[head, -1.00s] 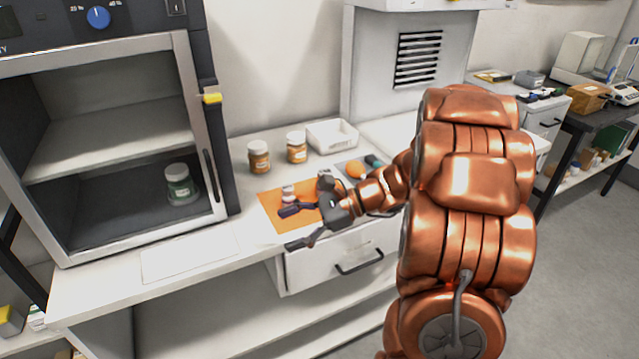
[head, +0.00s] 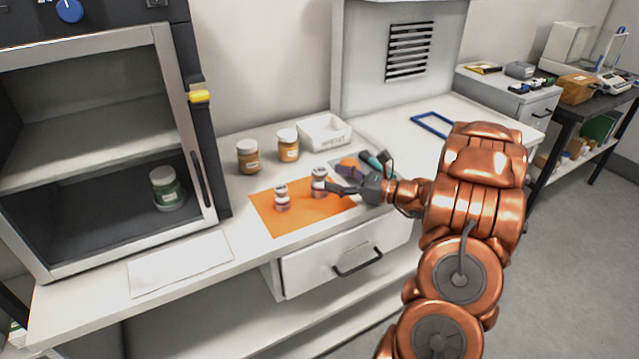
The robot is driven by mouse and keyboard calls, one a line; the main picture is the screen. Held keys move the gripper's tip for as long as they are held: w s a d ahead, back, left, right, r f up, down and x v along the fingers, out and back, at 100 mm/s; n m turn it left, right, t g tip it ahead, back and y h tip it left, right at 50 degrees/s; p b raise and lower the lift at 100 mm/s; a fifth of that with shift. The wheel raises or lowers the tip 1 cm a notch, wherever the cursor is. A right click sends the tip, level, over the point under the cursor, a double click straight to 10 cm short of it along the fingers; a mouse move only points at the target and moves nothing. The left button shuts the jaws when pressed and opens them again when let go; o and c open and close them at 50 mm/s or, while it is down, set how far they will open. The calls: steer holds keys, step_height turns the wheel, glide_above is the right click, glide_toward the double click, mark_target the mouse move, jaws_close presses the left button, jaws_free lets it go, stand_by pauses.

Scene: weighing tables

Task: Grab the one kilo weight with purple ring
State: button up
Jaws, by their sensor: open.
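Two small silvery weights stand upright on the orange mat (head: 291,224). The left weight (head: 282,198) has a pinkish-purple band and stands clear of my gripper. The right weight (head: 319,183) also seems to have a purplish band; the picture is too small to tell which is the one kilo weight. My gripper (head: 334,180) is open, pointing left, at the mat's right side. Its fingertips are close to the right weight; I cannot tell if they touch it. Nothing is seen held.
Two orange-brown jars (head: 248,158) (head: 288,146) and a white tray (head: 324,132) stand behind the mat. A grey pad with an orange item and a teal-ended tool (head: 376,160) lies behind my gripper. An open cabinet (head: 187,120) with a green jar (head: 167,188) stands left.

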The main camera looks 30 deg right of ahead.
mark_target(320, 174)
steer(key=shift+p+x, duration=0.65)
steer(key=shift+x, duration=1.85)
steer(key=shift+d+f, duration=0.1)
steer(key=shift+c, duration=0.3)
jaws_close()
